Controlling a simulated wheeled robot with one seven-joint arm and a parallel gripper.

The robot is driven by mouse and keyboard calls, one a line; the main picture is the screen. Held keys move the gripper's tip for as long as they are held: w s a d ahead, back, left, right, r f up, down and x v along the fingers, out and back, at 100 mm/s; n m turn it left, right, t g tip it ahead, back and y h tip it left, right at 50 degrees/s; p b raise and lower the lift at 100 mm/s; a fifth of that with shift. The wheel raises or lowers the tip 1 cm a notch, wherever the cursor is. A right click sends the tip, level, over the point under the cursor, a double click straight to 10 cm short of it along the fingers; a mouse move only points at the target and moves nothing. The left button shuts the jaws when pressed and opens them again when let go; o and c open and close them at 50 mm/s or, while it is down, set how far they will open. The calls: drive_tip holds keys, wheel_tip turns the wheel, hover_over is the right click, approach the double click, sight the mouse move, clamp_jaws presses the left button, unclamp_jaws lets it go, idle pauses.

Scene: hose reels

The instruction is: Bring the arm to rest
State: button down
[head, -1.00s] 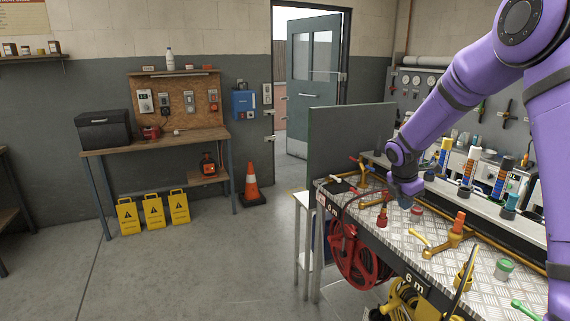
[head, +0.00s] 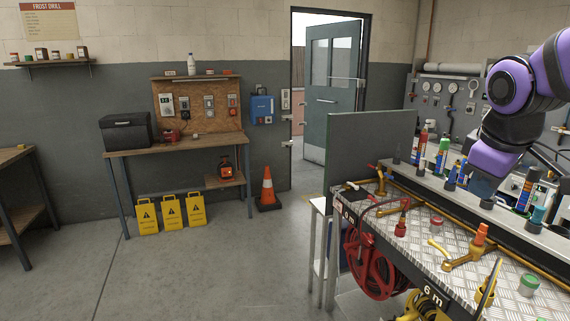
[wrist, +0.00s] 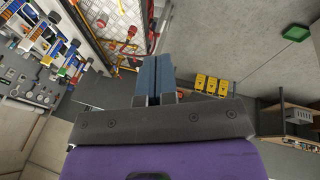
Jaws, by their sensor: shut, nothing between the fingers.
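My purple arm (head: 512,90) is folded at the right of the head view, above the far side of the bench. My gripper (wrist: 153,62) shows in the wrist view with its two blue-grey fingers together and nothing between them. In the head view the fingers (head: 482,186) are small and dark, close to the row of bottles at the back of the bench. I cannot tell whether they touch anything there.
The metal-topped bench (head: 420,226) holds brass taps and hose fittings. A red hose reel (head: 368,262) hangs at its front. A dark green panel (head: 372,150) stands at its left end. An orange cone (head: 267,190) and yellow signs (head: 172,212) stand by the wall. The middle floor is clear.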

drive_tip(key=s+a+m+t+y, duration=0.1)
drive_tip(key=s+m, duration=0.5)
drive_tip(key=s, duration=0.7)
drive_tip(key=shift+s+a+m+y, duration=0.15)
drive_tip(key=shift+a+m+y, duration=0.2)
drive_tip(key=shift+a, duration=0.5)
